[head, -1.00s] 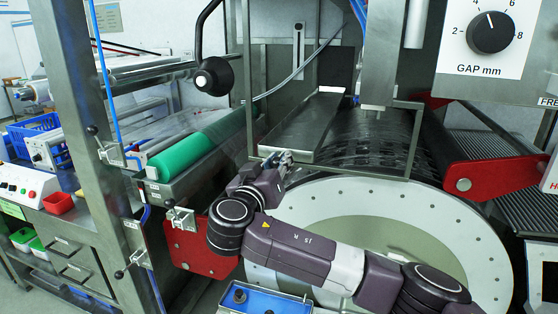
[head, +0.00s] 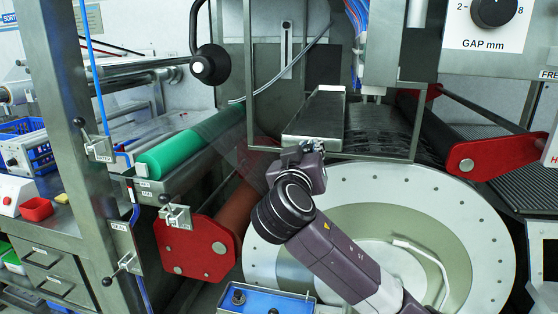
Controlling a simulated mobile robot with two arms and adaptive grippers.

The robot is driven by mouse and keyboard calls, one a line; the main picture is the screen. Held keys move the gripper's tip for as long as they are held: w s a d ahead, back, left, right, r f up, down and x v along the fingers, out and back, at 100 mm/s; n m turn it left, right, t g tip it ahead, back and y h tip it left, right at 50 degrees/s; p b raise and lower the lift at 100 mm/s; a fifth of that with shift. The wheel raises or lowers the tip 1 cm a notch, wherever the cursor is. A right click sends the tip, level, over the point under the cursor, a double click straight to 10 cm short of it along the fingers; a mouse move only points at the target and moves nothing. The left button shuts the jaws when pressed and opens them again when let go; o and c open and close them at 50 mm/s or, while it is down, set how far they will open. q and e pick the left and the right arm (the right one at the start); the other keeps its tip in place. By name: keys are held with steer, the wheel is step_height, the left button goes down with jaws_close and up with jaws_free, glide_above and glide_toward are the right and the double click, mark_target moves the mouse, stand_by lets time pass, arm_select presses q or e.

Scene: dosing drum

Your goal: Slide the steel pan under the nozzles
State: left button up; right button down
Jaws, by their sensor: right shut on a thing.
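The steel pan (head: 318,112) is a long, shallow grey tray in the upper middle of the head view, pointing away from me. My right gripper (head: 304,147) is at its near end, shut on it; the fingers are small and partly hidden by my wrist. A grey nozzle block (head: 379,50) with blue tubes hangs to the right of the pan, above the dark roller. The small nozzle tips (head: 373,92) under it are hard to make out. The pan appears left of the tips. My left gripper is not in view.
A steel frame surrounds the pan and block. A green roller (head: 188,148) lies to the left, red brackets (head: 197,248) (head: 490,157) stand on both sides, and a large round pale flange (head: 472,235) is below. A black knob (head: 210,65) hangs at upper left.

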mark_target(332, 145)
steer(key=d, duration=0.1)
steer(key=s+d, duration=0.1)
steer(key=d, duration=0.2)
steer(key=shift+s+d+f+b, duration=0.2)
steer(key=shift+s+d+b, duration=0.1)
steer(key=shift+d, duration=0.1)
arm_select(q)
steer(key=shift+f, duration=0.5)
arm_select(e)
steer(key=s+d, duration=0.2)
steer(key=d, duration=0.6)
steer(key=shift+s+d+r, duration=0.15)
steer(key=shift+s+d, duration=0.25)
steer(key=c, duration=2.2)
jaws_free()
steer(key=o, duration=0.5)
steer(key=shift+s+d, duration=0.1)
steer(key=shift+d, duration=0.15)
steer(key=shift+o, duration=0.2)
steer(key=shift+a, duration=0.2)
